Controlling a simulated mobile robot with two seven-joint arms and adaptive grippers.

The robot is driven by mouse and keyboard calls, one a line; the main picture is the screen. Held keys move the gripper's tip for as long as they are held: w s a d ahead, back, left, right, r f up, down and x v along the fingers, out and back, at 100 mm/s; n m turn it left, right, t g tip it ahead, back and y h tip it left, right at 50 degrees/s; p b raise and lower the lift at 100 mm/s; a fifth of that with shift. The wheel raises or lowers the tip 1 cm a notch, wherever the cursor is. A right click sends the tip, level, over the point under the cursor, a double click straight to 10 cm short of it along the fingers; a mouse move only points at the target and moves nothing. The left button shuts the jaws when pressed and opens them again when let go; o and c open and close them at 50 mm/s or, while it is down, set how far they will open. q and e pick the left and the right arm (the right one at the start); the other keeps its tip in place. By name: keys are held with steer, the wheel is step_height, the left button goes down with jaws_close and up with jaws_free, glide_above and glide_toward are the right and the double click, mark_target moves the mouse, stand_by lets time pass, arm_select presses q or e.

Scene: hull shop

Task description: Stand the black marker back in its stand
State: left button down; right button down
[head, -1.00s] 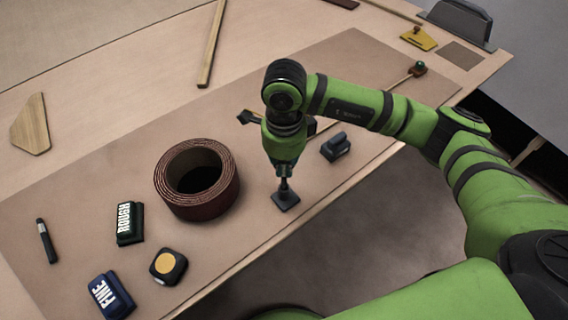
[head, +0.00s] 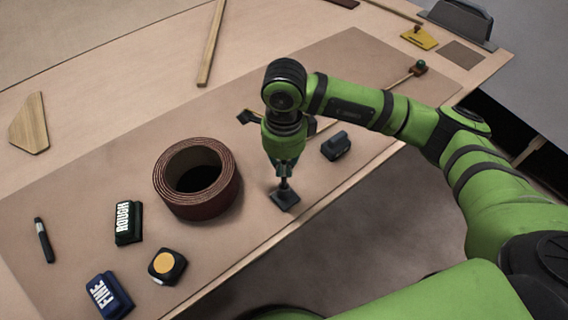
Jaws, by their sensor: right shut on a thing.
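My right gripper (head: 284,173) points straight down and is shut on a thin dark upright piece, which looks like the black marker (head: 284,184). Its lower end meets a small black square-based stand (head: 285,201) on the brown mat. Whether it sits fully in the stand is too small to tell. The fingers hide the upper part of the piece. My left gripper is not in view.
A red-brown coiled ring (head: 197,208) stands left of the gripper. A dark block (head: 336,146) is close on the right. A dark pen-like stick (head: 44,240), ROUGH block (head: 129,223), FINE block (head: 109,295) and yellow-topped black box (head: 167,266) lie left.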

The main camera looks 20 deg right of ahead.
steer(key=shift+f+b, duration=0.25)
steer(key=shift+b, duration=0.4)
stand_by(1.0)
steer(key=shift+f+b, duration=0.65)
steer(key=shift+b, duration=0.5)
stand_by(1.0)
steer(key=c, duration=1.2)
jaws_free()
steer(key=shift+c, duration=0.2)
steer(key=shift+r, duration=0.1)
step_height(320, 180, up, 12)
steer(key=shift+f, duration=0.1)
steer(key=shift+s, duration=0.1)
